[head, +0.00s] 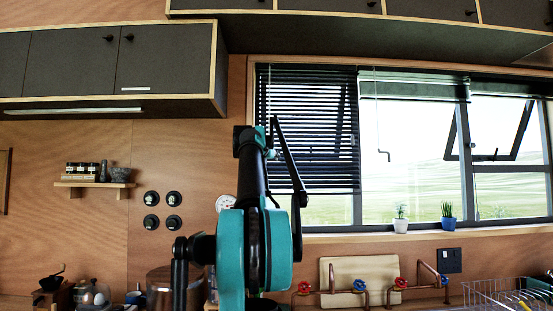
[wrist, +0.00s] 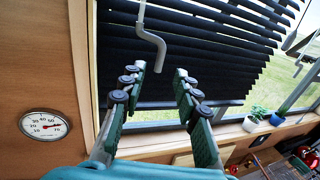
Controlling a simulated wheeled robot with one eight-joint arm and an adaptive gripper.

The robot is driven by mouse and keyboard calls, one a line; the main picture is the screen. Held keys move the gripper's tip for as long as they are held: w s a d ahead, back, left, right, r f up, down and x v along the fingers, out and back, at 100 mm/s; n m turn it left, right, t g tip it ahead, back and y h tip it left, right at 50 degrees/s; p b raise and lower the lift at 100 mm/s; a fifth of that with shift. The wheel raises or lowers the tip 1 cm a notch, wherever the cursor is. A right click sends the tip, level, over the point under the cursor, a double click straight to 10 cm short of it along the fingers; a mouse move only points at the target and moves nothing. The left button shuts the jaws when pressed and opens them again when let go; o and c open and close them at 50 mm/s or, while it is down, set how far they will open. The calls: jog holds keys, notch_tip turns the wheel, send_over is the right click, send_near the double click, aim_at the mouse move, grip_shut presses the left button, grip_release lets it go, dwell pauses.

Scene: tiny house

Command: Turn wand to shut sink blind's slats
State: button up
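The dark slatted blind (head: 310,105) hangs lowered over the left window, light showing between many of its slats. In the wrist view the blind (wrist: 190,55) fills the upper middle, with gaps clearest toward the right. A grey crank-shaped wand (wrist: 150,38) hangs before the blind's left part. Its bent lower end shows between my fingertips, with a visible gap on each side; depth is hard to tell. My gripper (wrist: 160,70) is open, fingers pointing up at the blind. In the head view my arm covers the area by the blind's left edge, and this wand cannot be made out.
Another wand (head: 378,120) hangs at the middle window, whose blind (head: 410,87) is raised. Potted plants (head: 401,222) (head: 447,218) stand on the sill. A round gauge (wrist: 45,125) is on the wall at left. Upper cabinets (head: 165,60) overhang at left. Pipes with valves (head: 380,287) lie below.

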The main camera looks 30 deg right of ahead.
jog(key=shift+x, duration=4)
grip_shut()
